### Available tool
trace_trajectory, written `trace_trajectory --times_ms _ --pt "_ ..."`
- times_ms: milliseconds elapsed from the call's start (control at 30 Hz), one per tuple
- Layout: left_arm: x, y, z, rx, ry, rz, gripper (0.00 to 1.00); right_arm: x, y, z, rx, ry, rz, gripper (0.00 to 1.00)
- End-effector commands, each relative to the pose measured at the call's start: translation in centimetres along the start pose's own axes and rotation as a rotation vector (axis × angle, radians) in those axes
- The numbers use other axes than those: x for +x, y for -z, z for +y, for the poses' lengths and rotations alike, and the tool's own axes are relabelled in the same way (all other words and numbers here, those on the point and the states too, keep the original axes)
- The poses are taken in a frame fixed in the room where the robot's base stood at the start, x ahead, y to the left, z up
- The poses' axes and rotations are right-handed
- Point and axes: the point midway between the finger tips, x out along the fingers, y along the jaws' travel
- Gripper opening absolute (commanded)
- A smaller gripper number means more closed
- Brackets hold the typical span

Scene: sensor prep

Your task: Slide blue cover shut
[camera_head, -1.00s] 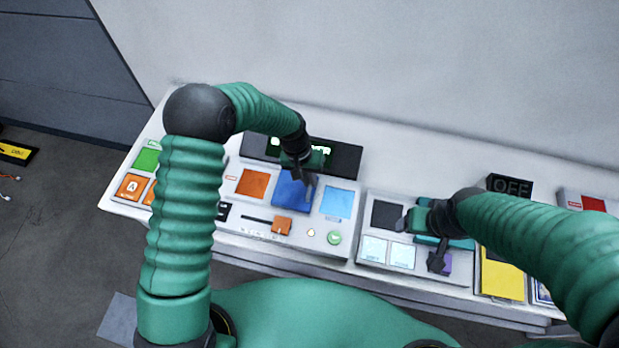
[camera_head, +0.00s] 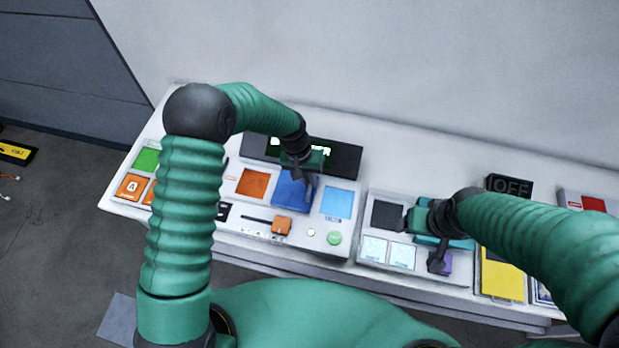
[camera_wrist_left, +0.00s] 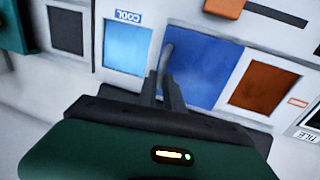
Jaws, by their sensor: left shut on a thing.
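The blue cover (camera_head: 290,194) is a square panel on the middle console, between an orange square and a light blue square. It also shows in the left wrist view (camera_wrist_left: 205,75). My left gripper (camera_head: 304,182) is over its upper right part. In the left wrist view my left gripper's fingers (camera_wrist_left: 170,82) are close together at the cover's edge, shut on a thin grey-blue upright piece that looks like the cover's handle. The fingers partly hide it. My right gripper (camera_head: 424,240) is over the right console, near a purple square; its jaw state is unclear.
A dark display (camera_head: 335,158) stands behind the middle console. An orange slider knob (camera_head: 282,225) and a green round button (camera_head: 334,238) are at its front. A light blue square (camera_head: 337,203) is right of the cover. A yellow panel (camera_head: 502,280) lies farther right.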

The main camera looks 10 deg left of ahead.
Motion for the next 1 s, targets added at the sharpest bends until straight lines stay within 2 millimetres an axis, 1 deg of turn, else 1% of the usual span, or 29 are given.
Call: trace_trajectory --times_ms 67,133,233,267,500,633,700,800,1000 --pt "-0.1 0.0 0.0 0.001 0.0 0.001 0.0 0.0 0.0 0.0 0.0 0.0 0.0 0.72" --pt "-0.2 0.1 -0.5 0.0 0.0 0.001 0.0 0.0 0.0 0.0 0.0 0.0 0.0 0.72" --pt "-0.5 0.1 -2.1 -0.004 0.0 0.002 0.0 -0.1 0.0 0.0 0.0 0.0 0.0 0.72" --pt "-0.7 0.2 -2.9 -0.004 0.001 0.002 0.0 -0.1 0.0 0.0 0.0 0.0 0.0 0.72" --pt "-2.0 0.2 -9.8 -0.006 0.0 0.004 0.0 0.0 0.0 0.0 0.0 0.0 0.0 0.72" --pt "-2.6 0.2 -12.6 -0.004 0.0 0.004 0.0 0.1 0.0 0.0 0.0 0.0 0.0 0.72" --pt "-2.8 0.2 -13.5 -0.001 0.001 0.004 0.0 0.1 0.0 0.0 0.0 0.0 0.0 0.72" --pt "-2.9 0.2 -14.2 0.0 0.001 0.004 0.0 0.2 0.0 0.0 0.0 0.0 0.0 0.72" --pt "-3.0 0.2 -14.4 0.0 0.004 0.004 0.0 0.1 0.0 0.0 0.0 0.0 0.0 0.72"
